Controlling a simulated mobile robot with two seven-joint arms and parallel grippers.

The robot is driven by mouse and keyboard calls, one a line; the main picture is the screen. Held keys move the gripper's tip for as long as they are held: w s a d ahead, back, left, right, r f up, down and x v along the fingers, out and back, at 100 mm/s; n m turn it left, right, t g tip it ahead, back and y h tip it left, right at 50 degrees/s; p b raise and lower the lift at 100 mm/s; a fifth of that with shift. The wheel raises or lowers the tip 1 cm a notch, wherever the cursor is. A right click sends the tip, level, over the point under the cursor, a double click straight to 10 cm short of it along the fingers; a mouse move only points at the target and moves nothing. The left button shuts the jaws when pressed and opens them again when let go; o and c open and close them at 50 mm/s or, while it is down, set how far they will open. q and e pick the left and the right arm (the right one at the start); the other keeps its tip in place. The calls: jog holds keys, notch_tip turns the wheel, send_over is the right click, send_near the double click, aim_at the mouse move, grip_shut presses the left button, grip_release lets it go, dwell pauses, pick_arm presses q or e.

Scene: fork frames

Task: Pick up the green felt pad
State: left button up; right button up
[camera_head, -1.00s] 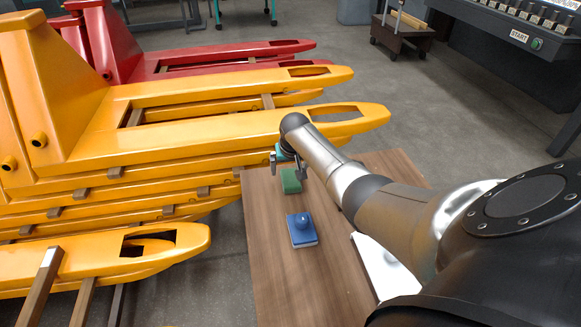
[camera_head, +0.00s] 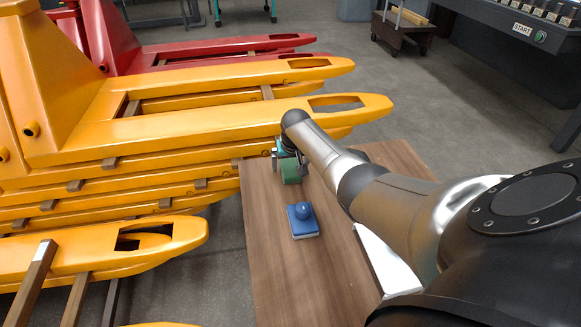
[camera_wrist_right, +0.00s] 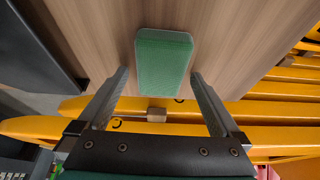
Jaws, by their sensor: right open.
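The green felt pad (camera_head: 290,172) lies on the brown wooden table, near its far edge, just below my right gripper (camera_head: 288,158). In the right wrist view the pad (camera_wrist_right: 163,62) is a rounded green block lying beyond the fingertips, roughly centred between them. My right gripper (camera_wrist_right: 158,78) is open, with a finger to each side of the pad's near end and nothing between them. In the head view the gripper and wrist partly cover the pad's far side. I cannot tell the exact height gap. My left gripper is not in view.
A white flat object (camera_head: 385,260) lies at the right, partly behind my arm. Stacked yellow pallet-jack forks (camera_head: 200,125) crowd the table's left and far sides.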

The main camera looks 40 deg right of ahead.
jog(key=shift+f, duration=0.2)
dwell(0.6)
jog(key=c, duration=1.4)
